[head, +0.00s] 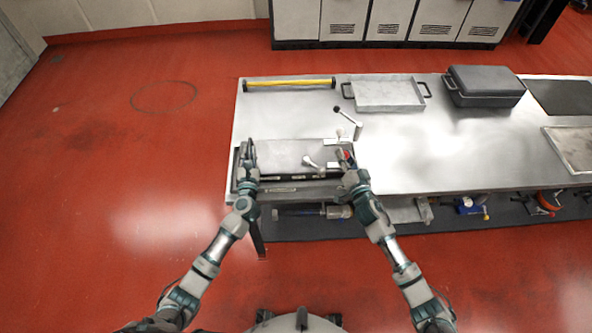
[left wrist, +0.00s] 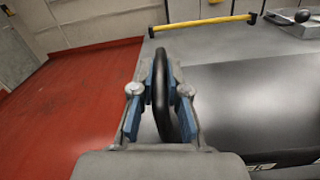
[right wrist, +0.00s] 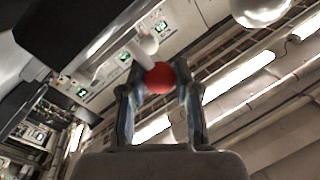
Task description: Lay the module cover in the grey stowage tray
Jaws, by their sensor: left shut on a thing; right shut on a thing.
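The module cover (head: 285,153) seems to be the flat grey panel on the low unit at the table's front left. It also fills the right of the left wrist view (left wrist: 265,100). My left gripper (head: 250,158) is shut on a black curved handle (left wrist: 160,95) at the panel's left end. My right gripper (head: 347,168) is shut on a red ball knob (right wrist: 159,78) on a pale stem, at the panel's right end. The grey stowage tray (head: 388,107) stands at the table's back, with black handles at its sides; it looks empty.
A yellow bar (head: 290,84) lies along the back left edge. A lever with a black knob (head: 337,110) stands behind the unit. A black case (head: 485,84) is right of the tray. The steel table (head: 440,150) is clear right of the unit.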

